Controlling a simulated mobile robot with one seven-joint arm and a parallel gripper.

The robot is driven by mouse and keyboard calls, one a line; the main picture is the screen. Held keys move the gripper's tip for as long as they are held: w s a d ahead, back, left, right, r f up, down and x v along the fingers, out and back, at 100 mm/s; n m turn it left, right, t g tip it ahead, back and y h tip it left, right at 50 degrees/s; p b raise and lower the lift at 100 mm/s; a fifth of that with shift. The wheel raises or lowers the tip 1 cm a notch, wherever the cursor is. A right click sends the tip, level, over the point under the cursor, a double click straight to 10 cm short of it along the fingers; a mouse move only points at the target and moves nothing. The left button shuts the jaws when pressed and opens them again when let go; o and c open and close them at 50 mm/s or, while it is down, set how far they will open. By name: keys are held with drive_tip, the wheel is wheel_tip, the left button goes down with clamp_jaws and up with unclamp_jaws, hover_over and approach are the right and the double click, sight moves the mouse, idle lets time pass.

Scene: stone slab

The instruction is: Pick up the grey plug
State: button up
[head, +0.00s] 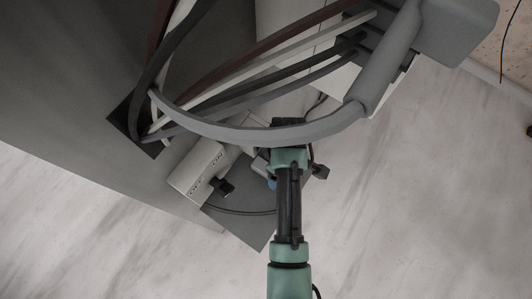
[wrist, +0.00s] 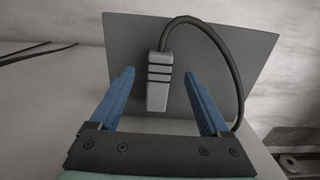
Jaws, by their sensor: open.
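The grey plug (wrist: 158,88) lies on a dark grey slab (wrist: 255,62) in the wrist view. It is a narrow light-grey block with dark bands, and a black cable curves from its far end to the right. My gripper (wrist: 159,72) is open, with one blue finger on each side of the plug in the picture. Gaps show on both sides; whether the fingers are at the plug's height I cannot tell. In the head view my gripper (head: 271,183) is mostly hidden by my arm, over the slab (head: 238,227). I cannot make out the plug there.
A white power strip (head: 198,170) with a black plug (head: 222,187) stands left of my gripper. Several thick cables and a large grey hose (head: 255,132) arch above. A grey panel (head: 70,100) fills the upper left. Pale marbled floor (head: 420,200) is clear at right.

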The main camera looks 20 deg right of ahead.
wheel_tip(320, 180, down, 5)
drive_tip(key=shift+b, duration=0.85)
drive_tip(key=shift+w+r, duration=0.1)
clamp_jaws()
